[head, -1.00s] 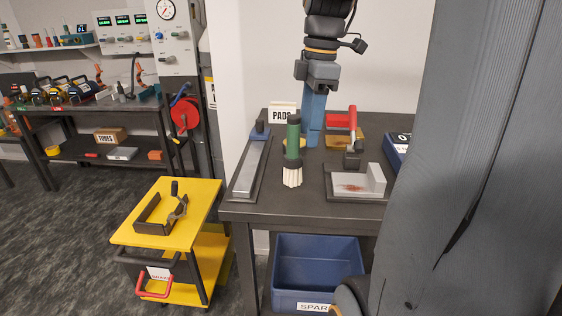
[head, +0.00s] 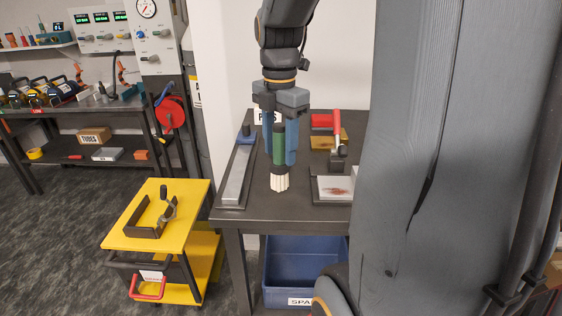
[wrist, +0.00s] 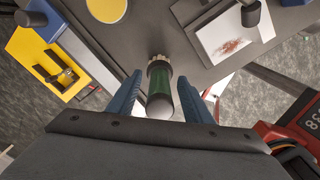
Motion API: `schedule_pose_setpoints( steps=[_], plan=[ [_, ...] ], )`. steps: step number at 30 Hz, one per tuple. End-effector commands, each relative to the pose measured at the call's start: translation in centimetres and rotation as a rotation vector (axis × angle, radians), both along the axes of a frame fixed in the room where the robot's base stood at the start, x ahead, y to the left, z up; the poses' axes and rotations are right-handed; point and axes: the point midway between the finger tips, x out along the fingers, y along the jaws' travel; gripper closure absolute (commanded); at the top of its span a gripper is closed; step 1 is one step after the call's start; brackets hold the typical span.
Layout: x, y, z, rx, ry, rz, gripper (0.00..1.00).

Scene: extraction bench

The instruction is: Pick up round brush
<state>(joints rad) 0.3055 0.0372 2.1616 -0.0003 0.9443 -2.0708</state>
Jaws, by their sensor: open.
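The round brush (head: 279,146) has a green handle, a dark collar and pale bristles. It stands upright, bristles down, on the dark bench near its front edge. My gripper (head: 280,158) points down with its two blue fingers on either side of the handle. In the wrist view the brush (wrist: 159,92) lies between the spread fingers (wrist: 160,80), with a gap on each side. The gripper is open and holds nothing.
A long metal plate in a dark tray (head: 238,172) lies left of the brush. A stained block (head: 335,187) and a red-handled tool (head: 337,128) are to the right. A yellow cart (head: 130,225) stands at left, and a blue bin (head: 305,262) sits below the bench.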

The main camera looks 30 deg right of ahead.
Motion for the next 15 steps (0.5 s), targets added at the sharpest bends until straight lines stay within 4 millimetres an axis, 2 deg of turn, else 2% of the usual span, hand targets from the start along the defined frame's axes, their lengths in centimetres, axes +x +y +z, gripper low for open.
schedule_pose_setpoints(
  steps=[3,10,15],
  plan=[
    [-0.01,-0.03,-0.76,0.0,-0.001,-0.001,0.54],
    [0.01,-0.1,-0.88,-0.001,-0.002,-0.003,0.54],
    [-0.01,-0.13,-0.87,-0.001,-0.002,-0.004,0.83]
  ],
)
